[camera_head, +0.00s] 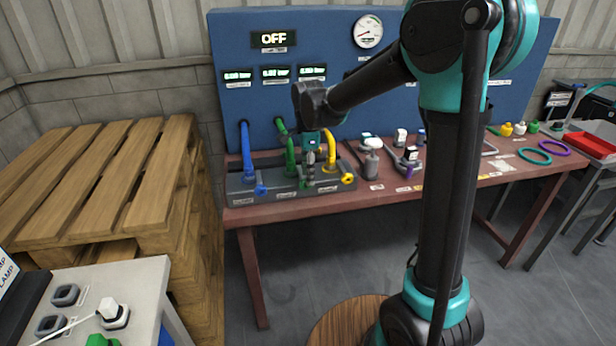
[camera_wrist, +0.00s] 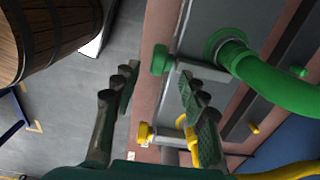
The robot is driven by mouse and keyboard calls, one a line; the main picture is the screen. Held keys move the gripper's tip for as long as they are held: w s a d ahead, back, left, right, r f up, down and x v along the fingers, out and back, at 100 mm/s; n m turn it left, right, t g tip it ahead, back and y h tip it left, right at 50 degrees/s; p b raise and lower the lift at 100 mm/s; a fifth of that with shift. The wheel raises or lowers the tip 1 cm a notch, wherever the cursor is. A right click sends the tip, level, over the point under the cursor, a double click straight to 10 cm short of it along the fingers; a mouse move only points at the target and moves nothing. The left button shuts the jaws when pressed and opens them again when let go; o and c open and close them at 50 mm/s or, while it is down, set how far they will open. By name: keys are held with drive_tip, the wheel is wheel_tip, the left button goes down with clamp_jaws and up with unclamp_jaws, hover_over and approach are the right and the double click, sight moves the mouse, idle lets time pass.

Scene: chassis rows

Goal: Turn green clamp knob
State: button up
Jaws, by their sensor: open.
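The green clamp knob (camera_wrist: 160,59) shows in the wrist view on a grey stem, beside the thick green pipe (camera_wrist: 270,82). My gripper (camera_wrist: 158,76) is open, with one dark finger on each side of the picture. The knob appears just beyond the fingertips, between them in the picture; I cannot tell the exact depth gap. The right finger overlaps the stem in view. In the head view my gripper (camera_head: 310,178) hangs over the grey manifold block (camera_head: 240,184), in front of the green pipe (camera_head: 290,155). I cannot clearly make out the green knob there.
A yellow knob (camera_wrist: 145,132) and yellow pipe (camera_head: 330,150) stand on one side, a blue knob (camera_head: 261,189) and blue pipe (camera_head: 246,150) on the other. Tools lie to the right on the red-brown bench (camera_head: 400,187). A blue panel (camera_head: 235,50) rises behind.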

drive_tip(key=shift+f, duration=0.75)
drive_tip(key=shift+c, duration=0.5)
clamp_jaws()
drive_tip(key=shift+d+y, duration=0.3)
drive_tip(key=shift+y, duration=0.3)
drive_tip(key=shift+w+d+f+g+y, duration=0.15)
drive_tip(key=shift+g+y, duration=0.25)
drive_tip(key=shift+y, duration=0.4)
drive_tip(key=shift+o, duration=0.5)
unclamp_jaws()
